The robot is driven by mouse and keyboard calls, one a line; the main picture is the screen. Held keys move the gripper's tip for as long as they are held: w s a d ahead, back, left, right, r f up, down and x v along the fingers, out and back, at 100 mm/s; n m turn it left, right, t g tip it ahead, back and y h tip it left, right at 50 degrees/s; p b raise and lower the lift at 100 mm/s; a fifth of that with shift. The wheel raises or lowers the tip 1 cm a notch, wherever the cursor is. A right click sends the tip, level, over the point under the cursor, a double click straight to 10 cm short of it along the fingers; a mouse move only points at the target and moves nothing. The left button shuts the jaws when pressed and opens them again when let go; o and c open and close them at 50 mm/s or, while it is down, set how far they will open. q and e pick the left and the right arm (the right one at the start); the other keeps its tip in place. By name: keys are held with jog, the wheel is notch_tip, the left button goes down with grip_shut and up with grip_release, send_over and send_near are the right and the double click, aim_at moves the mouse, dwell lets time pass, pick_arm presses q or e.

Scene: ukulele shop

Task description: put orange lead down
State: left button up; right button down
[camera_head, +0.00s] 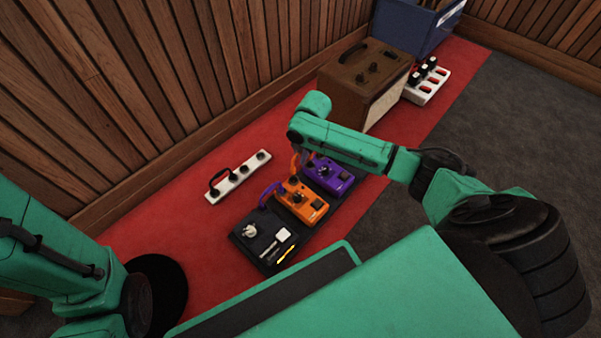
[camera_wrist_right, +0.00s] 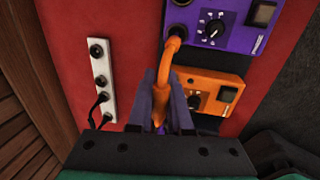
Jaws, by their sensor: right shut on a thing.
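The orange lead (camera_wrist_right: 174,48) is between the two fingers of my right gripper (camera_wrist_right: 166,85), which is shut on it. In the head view the orange lead (camera_head: 295,163) shows beside the purple pedal (camera_head: 328,175), below my right gripper (camera_head: 299,150). Whether its end touches a pedal is unclear. My left arm shows at the left, but its gripper is out of view.
A white socket strip (camera_head: 238,178) with a black lead lies on the red carpet near the wooden wall. The black board (camera_head: 262,238) holds the pedals, and a purple lead (camera_head: 270,192) arches beside the orange pedal (camera_head: 302,201). A brown amplifier (camera_head: 365,75) stands behind.

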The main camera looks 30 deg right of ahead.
notch_tip(320, 180, down, 5)
jog(key=b, duration=0.3)
jog(key=shift+f, duration=0.1)
jog(key=shift+r, duration=0.2)
jog(key=c, duration=1.3)
grip_release()
jog(key=shift+f, duration=0.2)
jog(key=o, duration=0.5)
jog(key=shift+c, duration=0.2)
jog(key=shift+r, duration=0.15)
